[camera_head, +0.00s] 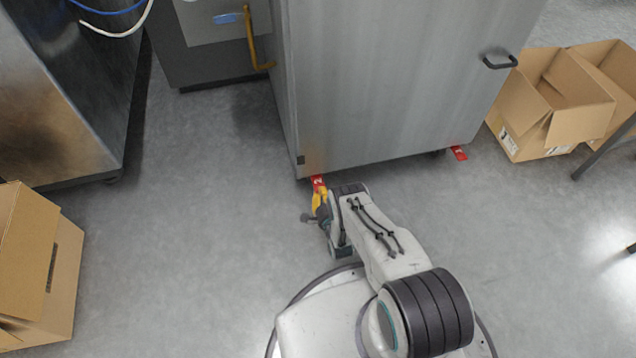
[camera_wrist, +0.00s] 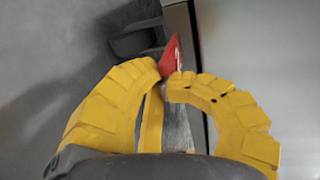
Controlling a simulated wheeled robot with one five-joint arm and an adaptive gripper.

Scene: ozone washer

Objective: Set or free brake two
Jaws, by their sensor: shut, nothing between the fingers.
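A red brake pedal with a white mark that looks like a 2 (camera_head: 318,181) sticks out under the near left corner of the grey cabinet (camera_head: 390,80). My gripper (camera_head: 319,198), with yellow fingers, is low at the floor right in front of this pedal. In the wrist view the red pedal (camera_wrist: 172,55) is just beyond the fingertips of my gripper (camera_wrist: 163,75), tilted up beside a dark caster (camera_wrist: 137,40). The fingers are shut with nothing held. I cannot tell whether the tips touch the pedal.
Another red pedal (camera_head: 459,153) shows under the cabinet farther right. Open cardboard boxes (camera_head: 545,105) stand at the right, and another box (camera_head: 35,270) at the left. A metal unit (camera_head: 65,90) stands at the left. The floor between is clear.

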